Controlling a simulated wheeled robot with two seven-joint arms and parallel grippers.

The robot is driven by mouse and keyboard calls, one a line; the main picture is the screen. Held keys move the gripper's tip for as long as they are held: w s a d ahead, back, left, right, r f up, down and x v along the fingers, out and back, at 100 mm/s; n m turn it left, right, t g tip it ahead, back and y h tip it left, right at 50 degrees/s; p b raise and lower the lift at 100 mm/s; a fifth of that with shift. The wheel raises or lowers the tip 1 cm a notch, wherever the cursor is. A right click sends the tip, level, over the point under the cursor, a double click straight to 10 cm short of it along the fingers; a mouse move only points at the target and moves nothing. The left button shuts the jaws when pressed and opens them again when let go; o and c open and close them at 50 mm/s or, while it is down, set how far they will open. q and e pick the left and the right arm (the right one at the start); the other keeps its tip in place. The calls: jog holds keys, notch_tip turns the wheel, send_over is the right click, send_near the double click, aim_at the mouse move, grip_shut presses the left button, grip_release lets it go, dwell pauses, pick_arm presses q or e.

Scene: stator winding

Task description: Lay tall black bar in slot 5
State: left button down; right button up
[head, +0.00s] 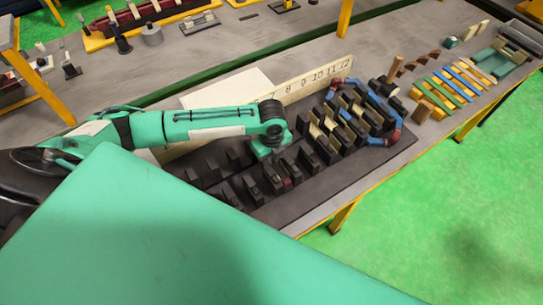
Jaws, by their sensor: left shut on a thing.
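My left gripper (274,168) points down into the row of slots on the dark stator base (322,188), left of its middle. It is shut on a dark piece, taken as the tall black bar, which is hard to tell from the black slot walls around it. Whether the bar is seated or held above the slot cannot be told. The cream number board (318,79) behind shows 7 to 12; my left arm hides the lower numbers, so the slot number under the gripper cannot be read. My right gripper is not in view.
Cream and black bars (335,128) fill slots right of the gripper, beside a blue and red curved piece (398,121). Coloured strips (455,82) and a wooden block (422,111) lie further right. A large teal surface hides the near left.

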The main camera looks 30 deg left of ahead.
pick_arm(q)
jog(key=shift+f, duration=0.2)
dwell(0.3)
jog(key=c, duration=1.4)
grip_release()
jog(key=shift+r, duration=0.1)
jog(key=shift+r+p, duration=0.6)
jog(key=shift+p, duration=0.35)
jog(key=shift+r, duration=0.1)
